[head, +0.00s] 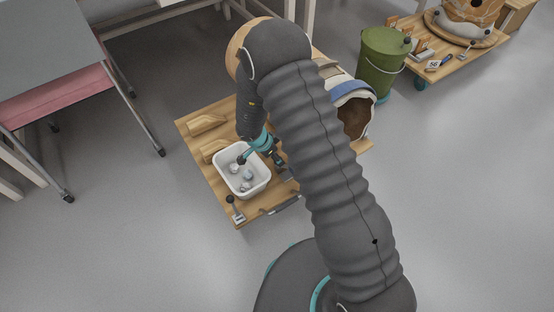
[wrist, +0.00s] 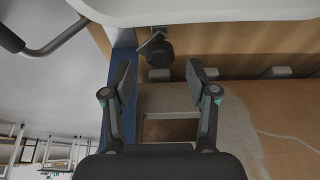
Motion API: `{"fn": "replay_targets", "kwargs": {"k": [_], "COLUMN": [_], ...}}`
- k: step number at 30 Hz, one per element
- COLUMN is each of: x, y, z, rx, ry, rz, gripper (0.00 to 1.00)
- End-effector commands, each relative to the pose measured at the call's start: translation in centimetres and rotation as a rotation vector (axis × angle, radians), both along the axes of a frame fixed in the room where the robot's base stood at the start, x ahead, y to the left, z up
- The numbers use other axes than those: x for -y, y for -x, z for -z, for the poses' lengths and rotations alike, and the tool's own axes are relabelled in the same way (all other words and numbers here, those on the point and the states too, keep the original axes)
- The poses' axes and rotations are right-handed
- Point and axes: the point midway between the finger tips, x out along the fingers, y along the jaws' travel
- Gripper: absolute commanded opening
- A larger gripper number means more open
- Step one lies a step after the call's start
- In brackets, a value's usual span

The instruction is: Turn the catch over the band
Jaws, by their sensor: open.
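In the head view my gripper (head: 270,152) hangs low over the wooden cart, beside the right rim of a white tub. In the wrist view my gripper (wrist: 160,76) is open, with nothing between its fingers. A dark round knob on a short stem (wrist: 160,50) shows just beyond the fingertips; it may be the catch, but I cannot tell. A blue strip (wrist: 121,62) runs beside the left finger. No catch can be made out on that band.
The white tub (head: 218,160) holds several small pieces. A dark-knobbed tool (head: 236,210) lies at the cart's front corner. A green bucket (head: 381,65) stands on the floor behind. A second cart (head: 428,72) is at the upper right. Floor at right is clear.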

Motion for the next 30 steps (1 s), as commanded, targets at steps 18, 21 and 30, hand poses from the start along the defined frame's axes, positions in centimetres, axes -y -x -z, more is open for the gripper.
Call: {"fn": "replay_targets", "kwargs": {"k": [18,21,30], "x": [0.8,0.8,0.8], "y": [-0.6,-0.5,-0.5], "z": [2.3,2.3,2.3], "rx": [0.0,0.0,0.0], "ry": [0.0,0.0,0.0], "rz": [0.001,0.001,0.007], "gripper": [0.51,0.26,0.0]}}
